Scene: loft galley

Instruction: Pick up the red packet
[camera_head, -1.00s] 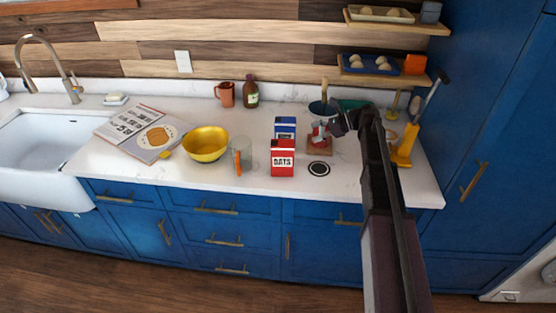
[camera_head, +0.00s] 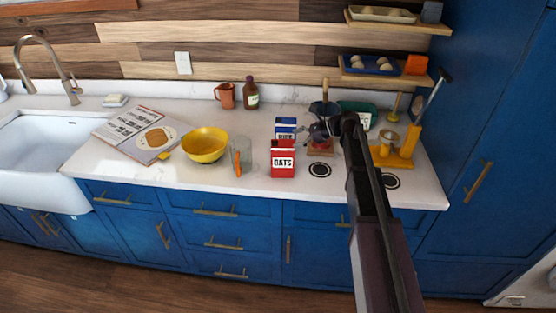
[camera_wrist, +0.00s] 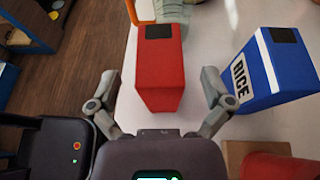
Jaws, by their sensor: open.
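The red packet (camera_head: 283,160), marked OATS, stands upright on the white counter in front of the blue packet (camera_head: 286,128). In the wrist view the red packet (camera_wrist: 160,52) is centred, with a dark patch on its top. My gripper (camera_head: 312,133) is to the right of the packet in the head view. In the wrist view my gripper (camera_wrist: 160,80) is open, one finger on each side of the red packet, with gaps showing between fingers and packet. The blue packet, marked RICE, also shows at the right of the wrist view (camera_wrist: 270,72).
A clear glass (camera_head: 247,152) with an orange item stands left of the packet, beside a yellow bowl (camera_head: 205,145). Another red object (camera_wrist: 282,167) is close by, lower right.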

